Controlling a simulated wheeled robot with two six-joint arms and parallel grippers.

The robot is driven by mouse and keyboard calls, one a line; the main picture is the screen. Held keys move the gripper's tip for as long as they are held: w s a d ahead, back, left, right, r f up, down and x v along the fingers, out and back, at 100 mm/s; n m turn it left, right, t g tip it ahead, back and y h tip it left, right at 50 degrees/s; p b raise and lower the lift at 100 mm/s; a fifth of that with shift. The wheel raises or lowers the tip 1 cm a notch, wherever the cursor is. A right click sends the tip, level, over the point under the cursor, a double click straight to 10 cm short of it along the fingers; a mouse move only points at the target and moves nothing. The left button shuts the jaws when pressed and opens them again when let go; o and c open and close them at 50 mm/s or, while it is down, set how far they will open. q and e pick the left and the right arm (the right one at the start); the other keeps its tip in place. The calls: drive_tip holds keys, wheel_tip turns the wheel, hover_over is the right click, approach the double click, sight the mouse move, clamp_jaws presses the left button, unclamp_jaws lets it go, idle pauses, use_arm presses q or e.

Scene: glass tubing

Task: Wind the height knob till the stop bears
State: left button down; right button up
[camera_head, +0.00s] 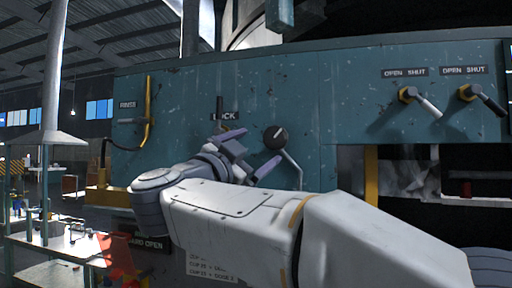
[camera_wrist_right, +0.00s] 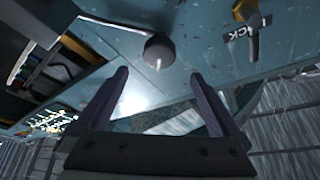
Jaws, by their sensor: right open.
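A dark round knob (camera_head: 276,137) with a pale pointer mark sits on the teal panel, right of the LOCK label; no label on it is readable, so I cannot tell if it is the height knob. It also shows in the right wrist view (camera_wrist_right: 158,52), ahead of and roughly centred between the fingertips. My right gripper (camera_head: 262,144) is open and empty, its two fingers pointing towards the panel near the knob; in the wrist view (camera_wrist_right: 158,76) a gap shows between fingers and knob. The stop cannot be made out. My left gripper is not in view.
A lock lever (camera_head: 220,106) stands just left of the knob. Two OPEN/SHUT valve handles (camera_head: 425,103) (camera_head: 484,97) are at the right. A yellow rinse handle (camera_head: 148,115) is at the left. A cluttered bench (camera_head: 75,247) stands lower left.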

sight(274, 137)
drive_tip(key=w+d+r+n+t+y+p, duration=0.1)
drive_tip(key=w+n+p, duration=0.1)
drive_tip(key=n+p, duration=0.1)
drive_tip(key=w+d+r+n+t+y+p, duration=0.1)
drive_tip(key=w+d+n+p, duration=0.1)
drive_tip(key=w+n+p, duration=0.1)
drive_tip(key=w+d+r+n+y+p, duration=0.1)
drive_tip(key=w+d+n+p, duration=0.1)
drive_tip(key=n, duration=0.3)
drive_tip(key=shift+w+t+p, duration=0.4)
drive_tip(key=shift+w+p, duration=0.05)
drive_tip(key=shift+p, duration=0.3)
drive_tip(key=shift+w, duration=0.35)
drive_tip(key=shift+c, duration=0.3)
drive_tip(key=c, duration=1.3)
drive_tip(key=shift+o, duration=0.2)
